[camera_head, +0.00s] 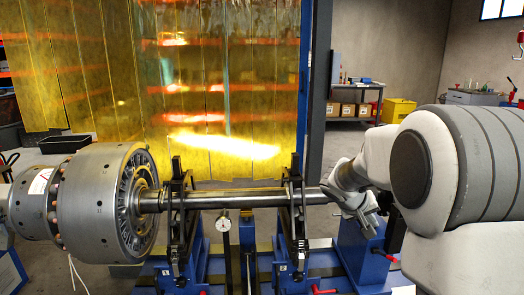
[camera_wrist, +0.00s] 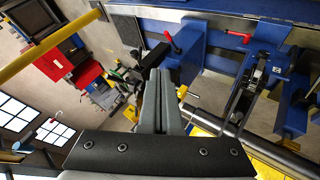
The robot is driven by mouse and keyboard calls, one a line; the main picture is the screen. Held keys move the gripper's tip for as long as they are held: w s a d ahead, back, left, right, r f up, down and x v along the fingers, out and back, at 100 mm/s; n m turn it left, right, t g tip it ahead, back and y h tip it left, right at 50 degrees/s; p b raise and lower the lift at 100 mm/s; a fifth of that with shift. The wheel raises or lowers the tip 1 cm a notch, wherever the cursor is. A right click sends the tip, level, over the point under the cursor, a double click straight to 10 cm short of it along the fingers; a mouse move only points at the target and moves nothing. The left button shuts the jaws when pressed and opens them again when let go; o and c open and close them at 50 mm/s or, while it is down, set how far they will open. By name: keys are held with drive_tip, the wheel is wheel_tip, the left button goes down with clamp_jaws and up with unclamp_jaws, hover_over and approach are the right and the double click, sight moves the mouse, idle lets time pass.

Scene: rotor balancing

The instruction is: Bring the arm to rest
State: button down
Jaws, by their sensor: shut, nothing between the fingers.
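My gripper (camera_head: 372,222) is at the right end of the shaft in the head view, with my arm reaching in from the right. In the wrist view my gripper (camera_wrist: 160,75) is shut, its two grey fingers together with nothing between them. The rotor (camera_head: 108,200) is a large grey drum at the left on a long steel shaft (camera_head: 255,198). The shaft lies across two dark supports. My wrist overlaps the shaft's right end in the head view; I cannot tell whether they touch. Part of the shaft (camera_wrist: 290,158) shows at the lower right of the wrist view.
A blue stand (camera_head: 362,250) with red handles is below my arm. A dial gauge (camera_head: 223,222) sits under the shaft. Yellow strip curtains (camera_head: 220,80) hang behind. A shelf with boxes (camera_head: 350,108) and a yellow bin (camera_head: 397,110) stand at the back right. Open floor lies between.

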drive_tip(key=s+a+r+y, duration=0.2)
drive_tip(key=s+a, duration=0.3)
drive_tip(key=s, duration=0.5)
drive_tip(key=s+a+r+y, duration=0.2)
drive_tip(key=s+a+y, duration=0.15)
drive_tip(key=s, duration=0.65)
drive_tip(key=s+a+r+y, duration=0.2)
drive_tip(key=s+a, duration=0.3)
drive_tip(key=s, duration=0.5)
wheel_tip(320, 180, up, 20)
drive_tip(key=n+p, duration=0.1)
drive_tip(key=p, duration=1.8)
drive_tip(key=shift+s+a+f+t+p, duration=0.15)
drive_tip(key=shift+s+a+t+p, duration=0.2)
drive_tip(key=shift+s, duration=0.1)
